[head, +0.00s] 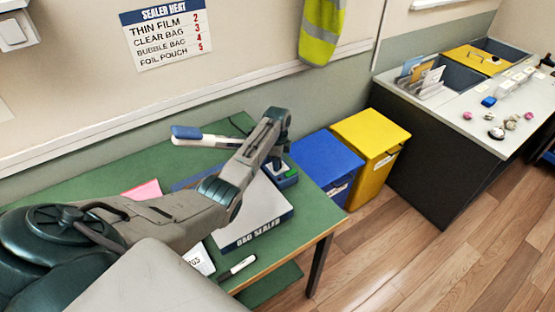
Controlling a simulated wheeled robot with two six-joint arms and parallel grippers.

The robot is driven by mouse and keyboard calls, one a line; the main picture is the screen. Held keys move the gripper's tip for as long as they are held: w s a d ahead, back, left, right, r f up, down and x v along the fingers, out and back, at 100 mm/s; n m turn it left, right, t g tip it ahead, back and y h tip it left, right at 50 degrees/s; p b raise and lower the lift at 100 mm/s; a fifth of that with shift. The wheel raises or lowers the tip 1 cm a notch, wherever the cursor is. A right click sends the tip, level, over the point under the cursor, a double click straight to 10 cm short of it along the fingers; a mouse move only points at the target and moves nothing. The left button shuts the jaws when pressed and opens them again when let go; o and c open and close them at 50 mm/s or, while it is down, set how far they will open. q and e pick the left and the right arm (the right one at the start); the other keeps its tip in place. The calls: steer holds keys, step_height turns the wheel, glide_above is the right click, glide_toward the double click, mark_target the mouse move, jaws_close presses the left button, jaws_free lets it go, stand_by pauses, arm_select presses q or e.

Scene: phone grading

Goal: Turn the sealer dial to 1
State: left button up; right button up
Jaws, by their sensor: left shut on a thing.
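The bag sealer (262,214), a white unit with a dark blue front edge lettered BAG SEALER, sits on the green table. Its blue-tipped lever (200,135) is raised at the back left. A blue control box (287,181) with a small green patch is at the sealer's back right. My left gripper (277,163) points down onto this box and is shut on what appears to be the dial. The dial itself and its setting are hidden by the gripper. My left arm crosses in front of the sealer's left part. My right gripper is out of view.
A SEALER HEAT chart (166,33) hangs on the wall. A marker (237,268) and a partly hidden card (199,259) lie at the green table's (312,221) front. Blue (327,163) and yellow (370,150) bins stand right of it. A grey-topped desk (452,108) holds small items.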

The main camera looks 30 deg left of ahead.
arm_select(q)
steer(key=n+p, duration=0.1)
steer(key=n, duration=0.2)
steer(key=shift+r+n, duration=0.1)
steer(key=shift+n, duration=0.2)
steer(key=n, duration=0.3)
steer(key=shift+n, duration=0.3)
steer(key=n, duration=0.5)
steer(key=shift+n, duration=0.3)
steer(key=n, duration=0.5)
steer(key=shift+n, duration=0.3)
steer(key=o, duration=1)
steer(key=shift+c, duration=0.2)
